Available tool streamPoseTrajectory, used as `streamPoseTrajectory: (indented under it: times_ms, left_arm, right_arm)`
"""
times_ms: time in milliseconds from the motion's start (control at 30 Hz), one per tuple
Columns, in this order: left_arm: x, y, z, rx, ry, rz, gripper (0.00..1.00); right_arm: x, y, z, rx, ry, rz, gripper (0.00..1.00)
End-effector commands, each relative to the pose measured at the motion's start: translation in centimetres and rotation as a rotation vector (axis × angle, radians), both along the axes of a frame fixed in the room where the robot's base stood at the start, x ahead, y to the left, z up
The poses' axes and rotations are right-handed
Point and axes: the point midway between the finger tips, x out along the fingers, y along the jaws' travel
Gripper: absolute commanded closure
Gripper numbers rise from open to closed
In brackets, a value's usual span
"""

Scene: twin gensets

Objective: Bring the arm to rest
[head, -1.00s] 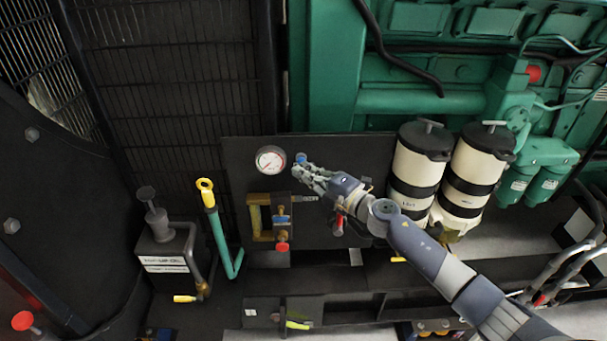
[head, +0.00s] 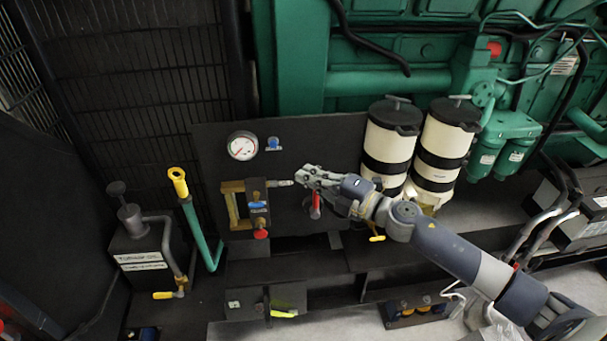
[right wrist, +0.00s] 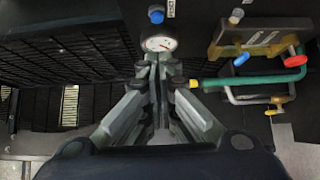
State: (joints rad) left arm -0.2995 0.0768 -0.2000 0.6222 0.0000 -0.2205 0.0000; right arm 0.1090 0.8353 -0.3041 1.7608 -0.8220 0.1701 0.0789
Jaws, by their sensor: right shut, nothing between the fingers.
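My right arm comes in from the lower right in the head view. Its gripper (head: 306,175) is shut and empty, in front of the black panel, a little right of the brass valve block and below the blue knob. In the right wrist view the gripper fingers (right wrist: 158,62) are together with nothing between them, and the gauge shows just beyond their tips. My left gripper is not in view.
The black panel (head: 220,140) carries a gauge (head: 242,146), a blue knob (head: 273,143) and a brass valve block (head: 232,204). Two cream filter canisters (head: 390,142) (head: 446,144) stand behind my arm.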

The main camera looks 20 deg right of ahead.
Motion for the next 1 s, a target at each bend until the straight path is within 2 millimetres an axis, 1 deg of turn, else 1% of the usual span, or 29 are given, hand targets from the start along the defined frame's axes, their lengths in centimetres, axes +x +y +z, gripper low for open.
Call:
streamPoseTrajectory:
  times_ms: [100,467,567,667,767,800,867,900,967,1000]
  left_arm:
    - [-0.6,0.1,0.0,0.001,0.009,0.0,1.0]
    - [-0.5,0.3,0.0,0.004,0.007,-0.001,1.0]
    - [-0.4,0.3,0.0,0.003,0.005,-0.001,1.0]
    - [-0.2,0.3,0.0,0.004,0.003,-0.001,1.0]
    - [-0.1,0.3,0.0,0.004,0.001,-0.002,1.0]
    - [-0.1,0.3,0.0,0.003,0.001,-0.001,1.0]
    - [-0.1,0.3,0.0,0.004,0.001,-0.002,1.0]
    - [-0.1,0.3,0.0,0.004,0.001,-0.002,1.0]
    - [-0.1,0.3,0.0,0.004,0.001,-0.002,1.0]
    - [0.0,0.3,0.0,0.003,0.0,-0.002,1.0]
  right_arm:
    - [0.0,0.0,0.1,0.0,-0.001,0.0,1.0]
    - [0.0,0.0,0.1,0.0,-0.001,0.0,1.0]
    - [0.1,-0.4,-0.9,0.018,0.019,-0.017,1.0]
    - [0.5,-2.0,-4.3,0.079,0.087,-0.081,1.0]
    - [0.5,-4.4,-10.2,0.179,0.205,-0.189,1.0]
    - [0.2,-5.4,-13.1,0.223,0.259,-0.239,1.0]
    - [-0.7,-6.7,-17.5,0.285,0.343,-0.315,1.0]
    - [-1.6,-7.4,-20.4,0.324,0.397,-0.364,1.0]
    - [-3.2,-8.3,-24.6,0.379,0.476,-0.437,1.0]
    - [-4.5,-8.8,-27.4,0.413,0.53,-0.486,1.0]
